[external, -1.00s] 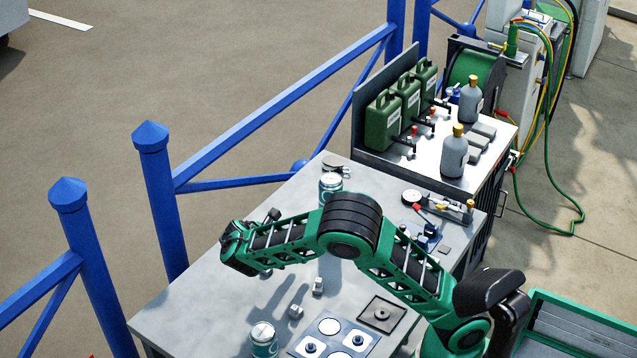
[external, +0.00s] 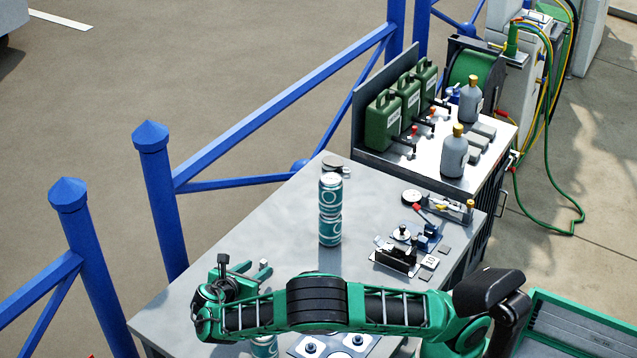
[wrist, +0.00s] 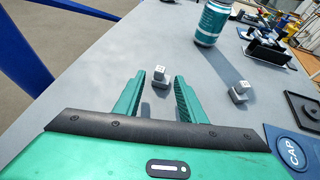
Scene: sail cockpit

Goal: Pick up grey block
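My gripper (external: 245,278) is low over the front left part of the grey table. In the wrist view my gripper (wrist: 160,78) is open, with its two green fingers apart. A small grey block (wrist: 160,72) with a mark on it stands beyond or between the fingertips, clear of both fingers; I cannot tell whether it is within their reach. It looks like a cube on a wider base. A second similar grey block (wrist: 239,90) stands to the right, outside the fingers.
A teal and white can stack (external: 330,210) stands mid-table; a can (wrist: 212,22) shows beyond the blocks. Another can (external: 264,347) is partly behind my arm. A blue CAP panel (wrist: 291,148) and black tray (wrist: 303,109) lie right. Table left of the fingers is clear.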

